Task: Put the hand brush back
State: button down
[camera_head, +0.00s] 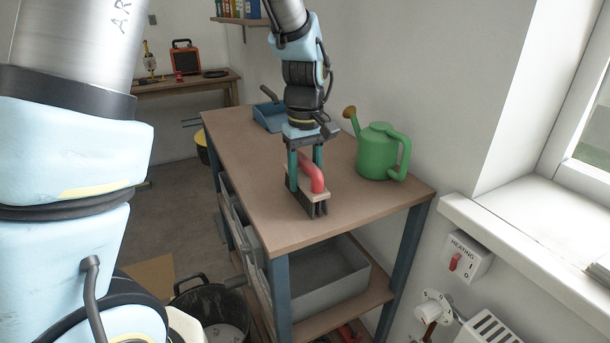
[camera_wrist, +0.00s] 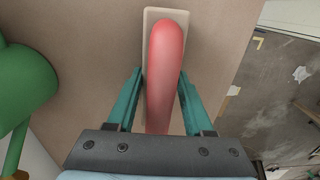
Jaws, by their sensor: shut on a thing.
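The hand brush (camera_head: 312,178) has a red handle, a pale wooden back and dark bristles pointing down. It is upright at the workbench top (camera_head: 255,165), and I cannot tell whether its bristles touch the surface. My gripper (camera_head: 305,178) points down with its teal fingers on either side of the brush, shut on it. In the wrist view the red handle (camera_wrist: 166,65) runs between the two fingers (camera_wrist: 160,100), with the pale back showing around its far end. A blue dustpan (camera_head: 270,115) lies on the bench behind my gripper.
A green watering can (camera_head: 380,152) stands on the bench, right of the brush; it also shows in the wrist view (camera_wrist: 25,85). A grey bin (camera_head: 325,275) sits on the lower shelf. A black bucket (camera_head: 212,305) stands on the floor. The bench's front corner is clear.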

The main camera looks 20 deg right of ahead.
jog(key=shift+f, duration=0.15)
jog(key=shift+c, duration=1.4)
grip_release()
notch_tip(320, 180, up, 12)
jog(key=shift+r+b, duration=0.2)
jog(key=shift+b, duration=0.25)
jog(key=a+f, duration=0.4)
jog(key=a, duration=0.5)
jog(key=s+a+f+m+t, duration=0.1)
jog(key=a+f, duration=0.3)
jog(key=a, duration=0.6)
jog(key=a+f+m, duration=0.1)
jog(key=a+f, duration=0.3)
jog(key=a, duration=0.5)
jog(key=shift+s+a+t, duration=0.2)
jog(key=shift+t, duration=0.1)
